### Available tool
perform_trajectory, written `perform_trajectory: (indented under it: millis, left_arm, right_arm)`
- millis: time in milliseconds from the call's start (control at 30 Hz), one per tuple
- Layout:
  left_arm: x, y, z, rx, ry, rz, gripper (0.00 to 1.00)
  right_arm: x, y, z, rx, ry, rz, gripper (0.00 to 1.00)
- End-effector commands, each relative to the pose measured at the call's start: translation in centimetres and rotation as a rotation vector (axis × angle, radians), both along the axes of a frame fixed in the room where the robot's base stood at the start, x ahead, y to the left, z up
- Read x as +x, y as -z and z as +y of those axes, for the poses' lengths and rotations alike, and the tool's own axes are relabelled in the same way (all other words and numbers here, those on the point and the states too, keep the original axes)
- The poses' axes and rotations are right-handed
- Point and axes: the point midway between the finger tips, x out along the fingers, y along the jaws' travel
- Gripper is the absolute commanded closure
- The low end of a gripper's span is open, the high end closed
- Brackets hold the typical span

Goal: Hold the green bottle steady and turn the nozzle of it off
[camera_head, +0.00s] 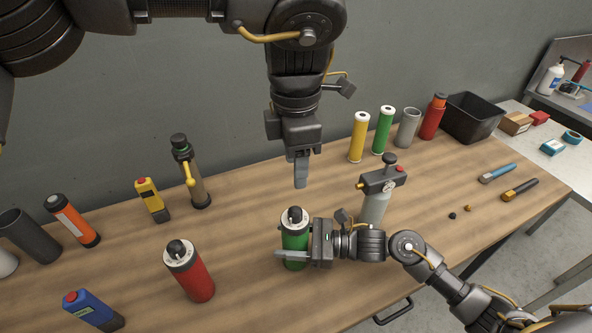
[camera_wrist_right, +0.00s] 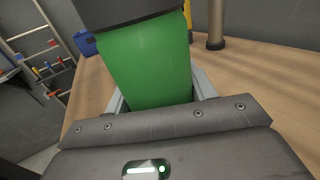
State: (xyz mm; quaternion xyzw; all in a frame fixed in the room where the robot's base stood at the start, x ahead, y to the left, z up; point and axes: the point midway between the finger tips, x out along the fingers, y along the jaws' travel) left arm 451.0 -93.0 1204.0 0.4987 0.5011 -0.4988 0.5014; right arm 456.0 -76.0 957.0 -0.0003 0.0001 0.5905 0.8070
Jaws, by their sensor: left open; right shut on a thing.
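The green bottle (camera_head: 294,240) stands upright near the front middle of the table. Its grey top carries a dark nozzle (camera_head: 294,214). My right gripper (camera_head: 292,255) comes in from the right and is shut on the bottle's lower body. In the right wrist view the green body (camera_wrist_right: 150,65) fills the space between the two fingers; the nozzle is out of that picture. My left gripper (camera_head: 300,172) is open and empty, pointing down above and behind the bottle, apart from the nozzle. Its fingers are seen edge-on in the head view.
A red bottle (camera_head: 190,272) with a similar top stands to the left. A grey canister (camera_head: 374,205) with a dark head stands to the right, near my right arm. Yellow and green cylinders (camera_head: 382,130) stand at the back right. Bare table lies behind the green bottle.

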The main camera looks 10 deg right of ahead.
Motion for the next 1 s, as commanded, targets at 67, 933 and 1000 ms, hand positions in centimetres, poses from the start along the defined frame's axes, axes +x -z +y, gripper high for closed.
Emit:
perform_trajectory:
  millis: [67, 933, 1000]
  left_arm:
    - [0.0, -0.1, 0.0, 0.000, 0.000, 0.000, 0.50]
    - [0.0, 0.0, 0.0, 0.000, 0.000, 0.000, 0.50]
    - [0.0, 0.0, 0.0, 0.000, 0.000, 0.000, 0.50]
  right_arm:
    - [0.0, 0.0, 0.0, -0.001, -0.001, 0.001, 0.76]
    - [-0.3, 0.1, -1.0, -0.001, 0.001, -0.001, 0.19]
    - [-0.6, 0.1, -2.1, -0.003, 0.001, -0.001, 0.19]
